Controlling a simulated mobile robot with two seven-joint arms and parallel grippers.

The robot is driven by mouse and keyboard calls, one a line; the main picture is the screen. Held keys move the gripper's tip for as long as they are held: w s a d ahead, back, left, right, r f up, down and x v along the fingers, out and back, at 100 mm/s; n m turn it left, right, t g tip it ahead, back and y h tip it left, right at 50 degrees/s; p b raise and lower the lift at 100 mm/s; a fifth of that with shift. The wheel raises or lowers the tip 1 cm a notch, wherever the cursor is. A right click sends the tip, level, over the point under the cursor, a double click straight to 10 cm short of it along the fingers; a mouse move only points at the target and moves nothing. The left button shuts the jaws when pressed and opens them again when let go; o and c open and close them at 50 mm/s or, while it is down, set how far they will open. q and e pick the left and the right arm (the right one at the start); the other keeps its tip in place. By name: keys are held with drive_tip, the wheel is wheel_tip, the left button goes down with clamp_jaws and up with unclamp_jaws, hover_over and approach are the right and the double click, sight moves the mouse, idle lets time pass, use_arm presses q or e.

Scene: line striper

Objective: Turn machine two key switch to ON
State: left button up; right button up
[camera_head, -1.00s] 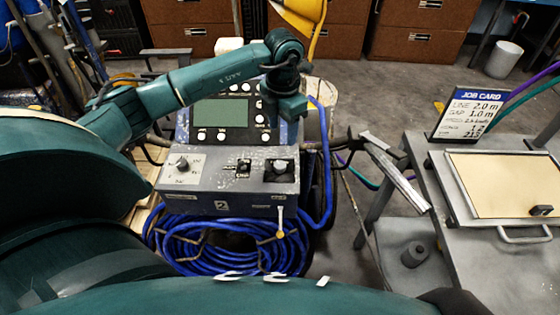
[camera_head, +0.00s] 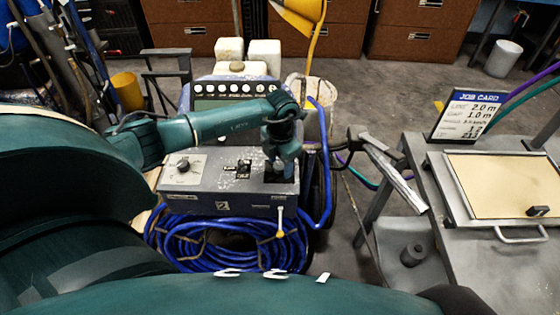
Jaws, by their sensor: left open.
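Machine two is a grey control box marked "2" (camera_head: 222,206) with a screen panel (camera_head: 225,98) behind it. On its top are a round dial (camera_head: 184,165) at the left, a small dark switch (camera_head: 243,169) in the middle and a dark square control (camera_head: 283,186) at the right. The labels are too small to read, so I cannot tell surely which is the key switch. My left gripper (camera_head: 280,168) points down, open, over the right-hand control and mostly hides it. I cannot tell whether they touch. My right gripper is not in view.
A thin lever with a yellow tip (camera_head: 280,233) hangs at the box front above coiled blue hose (camera_head: 225,245). To the right, a grey cart (camera_head: 445,240) carries a job card (camera_head: 466,116) and a clipboard-like tray (camera_head: 460,213). Floor shows between them.

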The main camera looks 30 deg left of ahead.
use_arm(q)
drive_tip(key=c, duration=1)
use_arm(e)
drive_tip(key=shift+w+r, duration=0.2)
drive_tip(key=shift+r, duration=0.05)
